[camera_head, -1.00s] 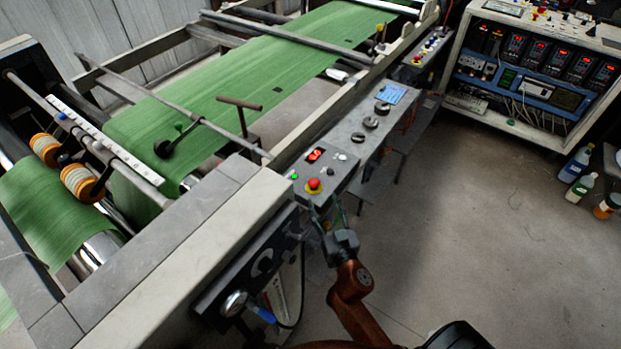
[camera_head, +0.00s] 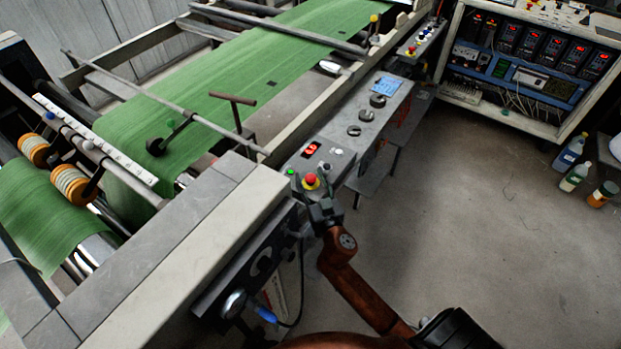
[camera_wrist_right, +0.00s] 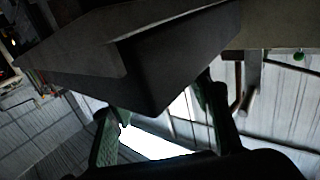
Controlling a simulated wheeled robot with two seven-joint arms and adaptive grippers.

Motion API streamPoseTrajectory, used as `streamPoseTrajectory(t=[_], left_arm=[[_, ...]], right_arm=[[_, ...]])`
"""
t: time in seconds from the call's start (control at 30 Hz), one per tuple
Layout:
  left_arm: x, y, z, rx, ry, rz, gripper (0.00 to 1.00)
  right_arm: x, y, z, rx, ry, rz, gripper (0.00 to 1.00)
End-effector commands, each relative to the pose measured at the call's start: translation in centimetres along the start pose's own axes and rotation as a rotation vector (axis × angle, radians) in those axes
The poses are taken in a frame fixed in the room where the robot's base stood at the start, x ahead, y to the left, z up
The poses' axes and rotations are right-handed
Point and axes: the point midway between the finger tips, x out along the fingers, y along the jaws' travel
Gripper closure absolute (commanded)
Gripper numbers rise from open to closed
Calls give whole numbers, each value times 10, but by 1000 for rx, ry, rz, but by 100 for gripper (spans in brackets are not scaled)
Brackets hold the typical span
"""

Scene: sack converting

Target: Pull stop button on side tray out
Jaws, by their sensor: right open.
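The red mushroom-shaped stop button (camera_head: 311,180) sits on a yellow base at the near end of the grey side tray (camera_head: 316,160) in the head view. My right gripper (camera_head: 309,192) is open, its fingers reaching up beside the button from the near side. It hides part of the tray's near edge. Whether a finger touches the button cannot be told. In the right wrist view the open green fingers (camera_wrist_right: 160,120) stand on either side of a dark box corner (camera_wrist_right: 170,75), and the button does not show there. My left gripper is not in view.
Knobs (camera_head: 377,101) sit farther along the panel. The machine's pale side beam (camera_head: 200,255) runs to the left. Open floor (camera_head: 470,230) lies to the right.

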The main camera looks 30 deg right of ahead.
Motion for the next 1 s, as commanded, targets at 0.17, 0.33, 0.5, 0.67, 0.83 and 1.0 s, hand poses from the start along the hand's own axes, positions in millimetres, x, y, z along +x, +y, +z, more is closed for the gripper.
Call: streamPoseTrajectory(t=[0.17, 0.33, 0.5, 0.67, 0.83, 1.0], left_arm=[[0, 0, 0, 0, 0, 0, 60], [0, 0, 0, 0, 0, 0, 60], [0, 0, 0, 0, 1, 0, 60], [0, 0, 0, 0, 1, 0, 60], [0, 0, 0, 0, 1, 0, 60], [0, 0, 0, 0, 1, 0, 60]], right_arm=[[0, 0, 0, 0, 0, 0, 59], [0, 0, 0, 0, 0, 0, 71], [0, 0, 0, 0, 0, 0, 83], [0, 0, 0, 0, 0, 0, 94], [-1, 0, 0, 0, 0, 0, 100], [-1, 0, 0, 0, 0, -1, 100]])
